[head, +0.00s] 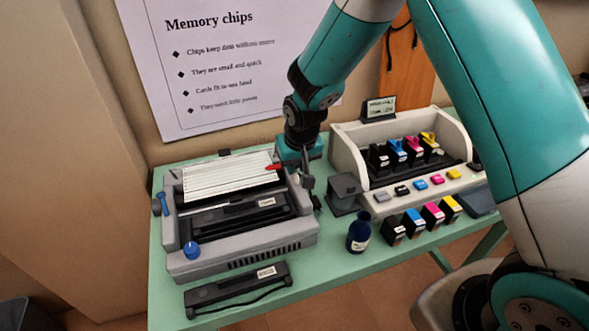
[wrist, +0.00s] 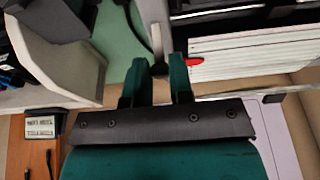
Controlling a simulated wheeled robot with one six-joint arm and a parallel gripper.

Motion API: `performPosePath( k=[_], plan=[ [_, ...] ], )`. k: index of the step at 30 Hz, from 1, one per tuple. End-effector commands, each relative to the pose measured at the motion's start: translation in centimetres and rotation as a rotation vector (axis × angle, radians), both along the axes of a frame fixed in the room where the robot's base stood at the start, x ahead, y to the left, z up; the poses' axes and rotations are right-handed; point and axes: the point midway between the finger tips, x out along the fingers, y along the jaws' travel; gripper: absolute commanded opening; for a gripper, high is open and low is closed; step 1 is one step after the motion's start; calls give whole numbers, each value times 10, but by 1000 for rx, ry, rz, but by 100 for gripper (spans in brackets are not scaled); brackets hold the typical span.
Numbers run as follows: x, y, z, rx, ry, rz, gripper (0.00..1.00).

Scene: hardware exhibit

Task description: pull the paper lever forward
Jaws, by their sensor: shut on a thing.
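The grey dot-matrix printer (head: 295,228) stands on the left of the green table, with a stack of white paper (head: 225,180) at its back. My gripper (head: 305,178) is at the printer's right rear side. In the wrist view my gripper (wrist: 158,75) has its two dark green fingers on either side of a slim lever (wrist: 157,42), pale on its stalk and dark at its tip. I take this to be the paper lever; the fingers are shut on it. In the head view the fingers and arm mostly hide it. A red pointed piece (head: 272,167) lies just left of the gripper.
A blue knob (head: 191,250) and a blue-tipped lever (head: 161,203) are on the printer's left. A dark ribbon cartridge (head: 235,288) lies in front. To the right are a grey box (head: 344,192), a dark blue bottle (head: 358,232) and a white inkjet unit (head: 350,150) with several cartridges.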

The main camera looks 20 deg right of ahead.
Motion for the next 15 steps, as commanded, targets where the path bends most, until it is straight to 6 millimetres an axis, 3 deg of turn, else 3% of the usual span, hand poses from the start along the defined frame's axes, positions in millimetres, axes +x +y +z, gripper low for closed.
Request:
performPosePath(
  k=[1, 15],
  plan=[
    [-4, 0, -7, -1, -46, 2, 0],
    [-34, 1, -17, 1, -483, 3, 0]
  ],
)
